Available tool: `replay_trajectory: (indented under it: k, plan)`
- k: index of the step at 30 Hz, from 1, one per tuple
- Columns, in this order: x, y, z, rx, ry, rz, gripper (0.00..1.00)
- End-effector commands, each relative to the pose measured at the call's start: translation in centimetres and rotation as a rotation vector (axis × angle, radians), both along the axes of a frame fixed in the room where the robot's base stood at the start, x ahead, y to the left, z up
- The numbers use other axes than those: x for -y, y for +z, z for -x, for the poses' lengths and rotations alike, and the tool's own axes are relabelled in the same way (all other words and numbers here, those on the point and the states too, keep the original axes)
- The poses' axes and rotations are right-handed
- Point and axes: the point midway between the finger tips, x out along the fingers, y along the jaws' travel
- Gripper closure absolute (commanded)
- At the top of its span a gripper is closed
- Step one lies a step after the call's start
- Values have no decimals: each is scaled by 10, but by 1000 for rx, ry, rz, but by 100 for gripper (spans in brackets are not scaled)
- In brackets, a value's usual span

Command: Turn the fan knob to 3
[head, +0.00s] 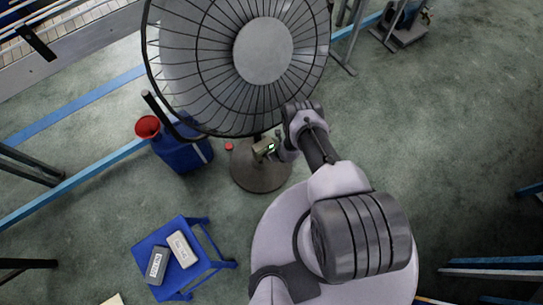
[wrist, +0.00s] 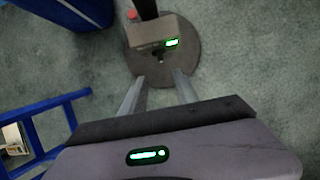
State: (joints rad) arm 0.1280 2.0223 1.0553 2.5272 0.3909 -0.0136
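The fan (head: 262,50) stands on a round dark base (head: 260,178), with a large black wire cage. Its small beige control box (head: 263,146) sits on the post below the cage. The box also shows in the wrist view (wrist: 152,32), with a lit green display on its right part. A small dark knob (wrist: 158,57) shows at the lower side of the box; its setting is too small to read. My gripper (wrist: 159,77) is open, its two fingers apart and pointing at the knob, one on either side. I cannot tell whether they touch it.
A blue container (head: 183,152) with a red top stands left of the fan base. A blue stool (head: 190,224) with two small boxes is at the lower left.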

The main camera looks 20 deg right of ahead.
Motion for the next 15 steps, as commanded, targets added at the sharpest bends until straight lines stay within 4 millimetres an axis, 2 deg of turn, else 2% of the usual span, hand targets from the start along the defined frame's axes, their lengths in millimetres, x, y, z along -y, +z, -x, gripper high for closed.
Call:
replay_trajectory:
  k: [1,6,12,15]
  plan:
    - [-2,-26,-5,1,4,0,63]
    - [-8,-76,-24,0,6,1,63]
    - [-14,-117,-40,0,7,2,63]
    - [-16,-129,-47,0,7,1,63]
